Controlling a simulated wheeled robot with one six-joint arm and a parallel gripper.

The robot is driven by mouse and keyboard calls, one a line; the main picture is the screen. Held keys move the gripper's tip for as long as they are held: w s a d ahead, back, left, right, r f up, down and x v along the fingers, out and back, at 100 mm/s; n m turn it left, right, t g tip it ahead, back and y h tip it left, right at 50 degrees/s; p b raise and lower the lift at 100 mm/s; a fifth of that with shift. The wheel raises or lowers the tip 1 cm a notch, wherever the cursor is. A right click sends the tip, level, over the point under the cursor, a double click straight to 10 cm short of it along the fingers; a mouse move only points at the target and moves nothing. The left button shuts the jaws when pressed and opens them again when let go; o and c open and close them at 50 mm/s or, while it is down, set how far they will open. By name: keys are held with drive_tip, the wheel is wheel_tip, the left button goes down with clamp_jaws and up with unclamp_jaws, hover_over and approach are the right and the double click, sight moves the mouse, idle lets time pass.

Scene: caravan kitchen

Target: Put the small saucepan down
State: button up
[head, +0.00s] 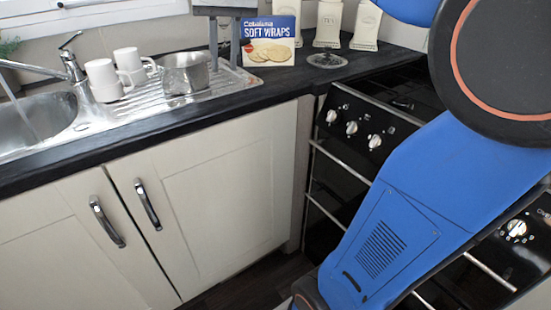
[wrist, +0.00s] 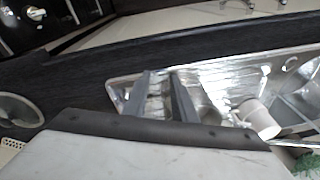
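The small saucepan (head: 185,73) is shiny metal and sits upright on the ridged draining board (head: 222,80), just right of two white mugs, in the head view. My grey gripper (head: 224,40) points down at the top of that view, to the right of the saucepan. Its two fingers stand apart with a gap between them. In the wrist view the fingers of my gripper (wrist: 160,98) are also apart, over shiny metal. I cannot clearly tell saucepan from draining board there, and the saucepan's handle is not clear in either view.
White mugs (head: 104,80) stand beside the sink (head: 30,122). A soft wraps box (head: 268,42) stands behind my gripper, with a glass dish (head: 327,61) and pale canisters (head: 328,22) to its right. The black worktop edge (head: 150,130) runs in front; the cooker (head: 365,115) is right.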

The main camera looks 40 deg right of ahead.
drive_tip(key=s+f+n+t, duration=0.1)
drive_tip(key=s+f, duration=0.9)
drive_tip(key=f, duration=0.3)
drive_tip(key=s+f+n+t, duration=0.1)
drive_tip(key=s+f+n, duration=0.1)
drive_tip(key=s+f, duration=0.9)
drive_tip(key=shift+f+n+t, duration=0.3)
drive_tip(key=shift+f, duration=0.55)
drive_tip(key=shift+a, duration=0.1)
